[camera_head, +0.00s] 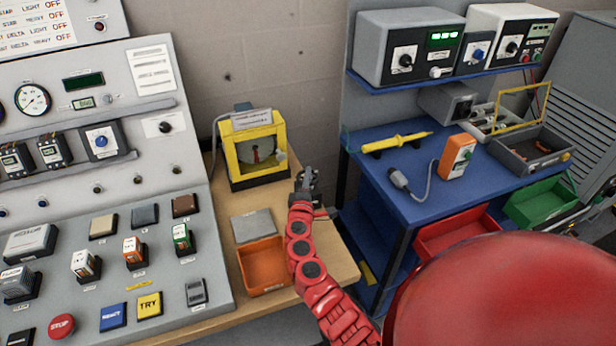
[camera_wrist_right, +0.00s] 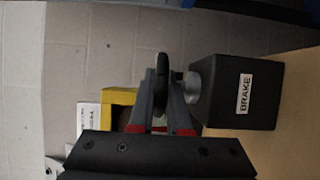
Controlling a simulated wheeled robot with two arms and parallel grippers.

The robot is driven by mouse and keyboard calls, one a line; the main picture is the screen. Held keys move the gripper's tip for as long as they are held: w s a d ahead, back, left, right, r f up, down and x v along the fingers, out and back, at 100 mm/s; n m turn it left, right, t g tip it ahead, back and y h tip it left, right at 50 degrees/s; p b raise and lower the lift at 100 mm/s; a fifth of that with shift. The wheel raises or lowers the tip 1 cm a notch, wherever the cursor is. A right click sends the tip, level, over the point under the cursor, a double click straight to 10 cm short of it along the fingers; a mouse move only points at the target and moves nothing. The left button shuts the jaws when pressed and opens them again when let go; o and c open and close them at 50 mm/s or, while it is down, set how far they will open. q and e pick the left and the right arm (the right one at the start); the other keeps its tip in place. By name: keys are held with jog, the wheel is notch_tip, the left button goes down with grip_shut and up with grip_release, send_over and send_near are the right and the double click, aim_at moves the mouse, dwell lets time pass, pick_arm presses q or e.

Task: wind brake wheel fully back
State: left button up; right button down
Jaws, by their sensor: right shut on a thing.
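The brake wheel (camera_wrist_right: 161,68) shows edge-on in the right wrist view, a dark rim on a short grey hub. The hub joins it to a black box labelled BRAKE (camera_wrist_right: 238,92). My right gripper (camera_wrist_right: 162,85) is shut on the wheel's rim, one finger on each side. In the head view my right gripper (camera_head: 307,182) is beside the yellow-framed unit, and it hides most of the wheel and the brake box. The wheel's angle cannot be read. My left gripper is not in view.
A yellow-framed unit (camera_head: 234,160) stands just left of my right gripper. An orange tray (camera_head: 243,262) and a grey plate (camera_head: 253,226) lie on the wooden bench. The control console (camera_head: 70,215) is at left, the blue trolley (camera_head: 415,208) at right.

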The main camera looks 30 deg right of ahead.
jog(key=shift+n+t+y, duration=1.2)
jog(key=shift+n+y, duration=0.2)
jog(key=shift+y, duration=0.4)
jog(key=c, duration=0.9)
grip_release()
jog(key=shift+s, duration=0.1)
jog(key=b+v, duration=0.2)
jog(key=v, duration=1.5)
jog(key=shift+s+b, duration=0.2)
jog(key=shift+b, duration=0.2)
